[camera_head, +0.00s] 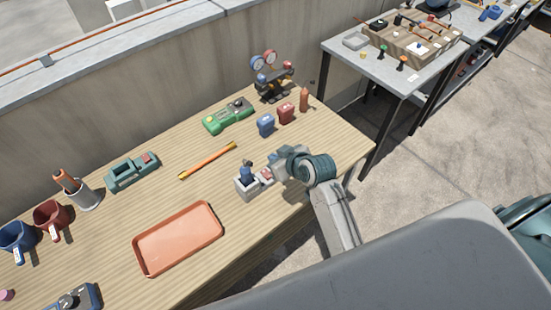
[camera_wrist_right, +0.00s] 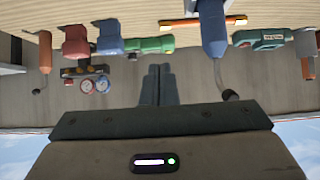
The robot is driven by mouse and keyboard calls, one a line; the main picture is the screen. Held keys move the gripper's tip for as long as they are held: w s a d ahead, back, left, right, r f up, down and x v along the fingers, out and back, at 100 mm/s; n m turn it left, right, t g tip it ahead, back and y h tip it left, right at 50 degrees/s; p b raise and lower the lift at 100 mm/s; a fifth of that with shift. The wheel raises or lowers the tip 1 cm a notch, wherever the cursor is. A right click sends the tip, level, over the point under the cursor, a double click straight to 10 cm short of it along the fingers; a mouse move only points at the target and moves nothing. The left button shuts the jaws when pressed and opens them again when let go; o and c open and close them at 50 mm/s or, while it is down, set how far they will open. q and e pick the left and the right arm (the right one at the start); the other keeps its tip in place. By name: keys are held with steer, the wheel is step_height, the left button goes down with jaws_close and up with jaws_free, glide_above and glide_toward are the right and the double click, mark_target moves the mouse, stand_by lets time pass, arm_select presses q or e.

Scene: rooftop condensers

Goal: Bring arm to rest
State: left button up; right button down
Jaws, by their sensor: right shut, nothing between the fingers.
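My right arm comes in from the lower right in the head view, and its gripper (camera_head: 284,160) is above the right part of the wooden table (camera_head: 215,180). In the right wrist view the two fingers (camera_wrist_right: 158,86) are pressed together with nothing between them. The wrist picture is upside down, with the table at the top. A grey holder (camera_head: 246,187) with a blue-handled tool (camera_head: 246,169) stands just left of the gripper; the tool also shows in the wrist view (camera_wrist_right: 212,30). My left gripper is not in view.
An orange tray (camera_head: 178,238) lies at the front. Table between tray and stick is clear.

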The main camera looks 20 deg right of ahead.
stand_by(0.5)
steer(key=s+d+m+g+h, duration=0.1)
steer(key=s+d+g+h, duration=0.2)
steer(key=s, duration=1)
steer(key=s+d+m+g+h, duration=0.1)
steer(key=s+d+m+g, duration=0.15)
steer(key=s+d, duration=0.7)
steer(key=s+f+g+b, duration=0.1)
steer(key=s+f+b, duration=0.1)
steer(key=f, duration=1.6)
steer(key=s+f+g+b, duration=0.1)
steer(key=s+f+b, duration=0.2)
steer(key=f, duration=1.5)
steer(key=s+f+b, duration=0.1)
steer(key=s+f, duration=0.8)
steer(key=f, duration=0.2)
steer(key=s+f+g+b, duration=0.1)
steer(key=s+f+b, duration=0.1)
steer(key=s+f, duration=0.7)
step_height(320, 180, down, 2)
steer(key=shift+d+f, duration=0.15)
steer(key=shift+d, duration=0.05)
